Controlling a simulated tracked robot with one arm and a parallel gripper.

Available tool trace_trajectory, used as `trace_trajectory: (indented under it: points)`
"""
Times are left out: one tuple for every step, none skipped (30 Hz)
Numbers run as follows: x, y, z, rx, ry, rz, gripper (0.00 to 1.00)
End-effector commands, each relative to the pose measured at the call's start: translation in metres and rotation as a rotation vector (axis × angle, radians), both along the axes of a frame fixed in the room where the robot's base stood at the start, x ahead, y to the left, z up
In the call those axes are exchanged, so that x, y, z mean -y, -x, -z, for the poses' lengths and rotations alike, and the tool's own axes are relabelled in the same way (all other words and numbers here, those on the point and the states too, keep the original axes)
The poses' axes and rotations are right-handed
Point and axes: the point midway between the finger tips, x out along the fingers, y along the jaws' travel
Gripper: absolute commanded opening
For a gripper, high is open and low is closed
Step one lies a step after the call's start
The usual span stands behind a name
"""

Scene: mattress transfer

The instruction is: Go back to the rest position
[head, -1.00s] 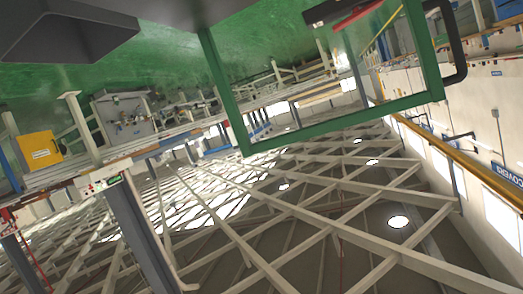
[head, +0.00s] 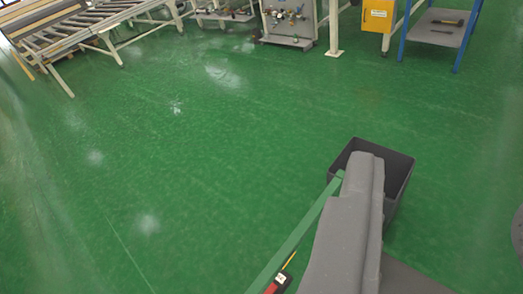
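My gripper does not show in the head view; no fingertips are visible. A long grey padded-looking shape (head: 345,235) rises from the bottom edge, right of centre; I cannot tell whether it is part of me or a separate thing. Its far end covers part of a dark open bin (head: 399,172). A green bar (head: 300,237) runs along its left side from the bottom edge up to the bin. A small red and black item (head: 278,283) lies by the bar at the bottom edge, partly cut off.
The green floor (head: 170,165) is clear across the middle and left. A roller conveyor (head: 75,38) stands at the far left. A panel with fittings (head: 290,20), a yellow box (head: 378,15) and a blue-legged table (head: 436,30) stand at the back. A dark round edge shows at far right.

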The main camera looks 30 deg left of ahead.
Motion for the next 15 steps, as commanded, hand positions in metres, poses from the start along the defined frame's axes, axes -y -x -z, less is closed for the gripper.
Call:
trace_trajectory:
  points:
    - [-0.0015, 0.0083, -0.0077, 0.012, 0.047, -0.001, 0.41]
    - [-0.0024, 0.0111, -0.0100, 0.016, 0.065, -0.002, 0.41]
    - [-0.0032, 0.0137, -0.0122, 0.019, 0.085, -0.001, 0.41]
    - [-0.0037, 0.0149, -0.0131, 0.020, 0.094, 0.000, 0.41]
    - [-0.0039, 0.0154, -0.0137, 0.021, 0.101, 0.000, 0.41]
    - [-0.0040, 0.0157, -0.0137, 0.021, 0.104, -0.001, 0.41]
    - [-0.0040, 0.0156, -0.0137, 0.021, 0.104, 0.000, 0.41]
    - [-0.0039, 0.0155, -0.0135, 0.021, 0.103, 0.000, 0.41]
    - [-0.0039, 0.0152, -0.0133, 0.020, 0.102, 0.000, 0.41]
    - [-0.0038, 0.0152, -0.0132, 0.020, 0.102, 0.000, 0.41]
    - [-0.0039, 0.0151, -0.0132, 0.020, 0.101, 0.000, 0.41]
    - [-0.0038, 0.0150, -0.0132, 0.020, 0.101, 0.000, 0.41]
    - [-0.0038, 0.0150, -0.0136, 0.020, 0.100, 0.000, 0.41]
    - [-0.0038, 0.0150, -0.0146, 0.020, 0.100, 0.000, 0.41]
    - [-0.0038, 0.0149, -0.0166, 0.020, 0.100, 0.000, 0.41]
